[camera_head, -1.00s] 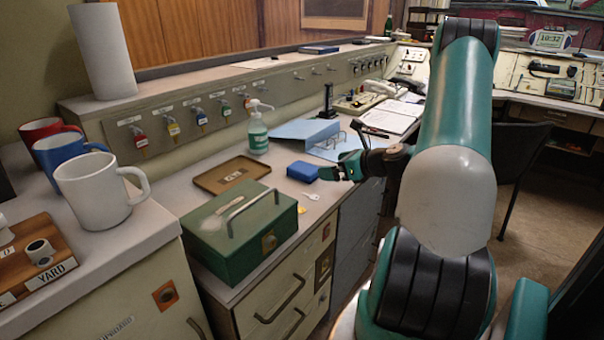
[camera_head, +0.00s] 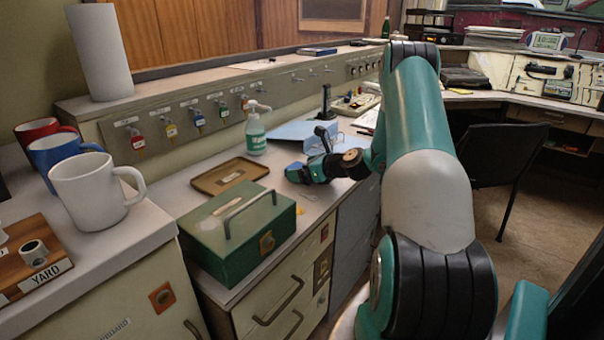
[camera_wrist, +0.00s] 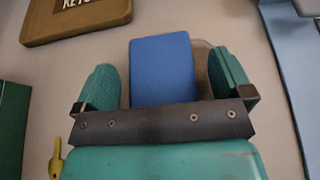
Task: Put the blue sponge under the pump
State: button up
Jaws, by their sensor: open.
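The blue sponge (camera_wrist: 163,72) lies on the counter. In the wrist view it is between the two teal fingers of my gripper (camera_wrist: 165,82), with a gap on each side. My gripper is open around it. In the head view my gripper (camera_head: 302,172) is low over the counter and hides most of the sponge. The pump bottle (camera_head: 256,132), green with a white pump head, stands upright on the counter at the back, left of my gripper.
A brown tray (camera_head: 205,187) lies left of my gripper, also in the wrist view (camera_wrist: 40,30). A green cash box (camera_head: 215,257) stands in front of it. A yellow key (camera_wrist: 56,158) lies near my gripper. Bare counter separates tray and gripper.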

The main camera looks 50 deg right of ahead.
jog(key=c, duration=1.1)
jog(key=shift+o, duration=0.2)
jog(key=shift+r, duration=0.1)
notch_tip(320, 180, up, 20)
jog(key=p, duration=0.3)
jog(key=shift+a, duration=0.1)
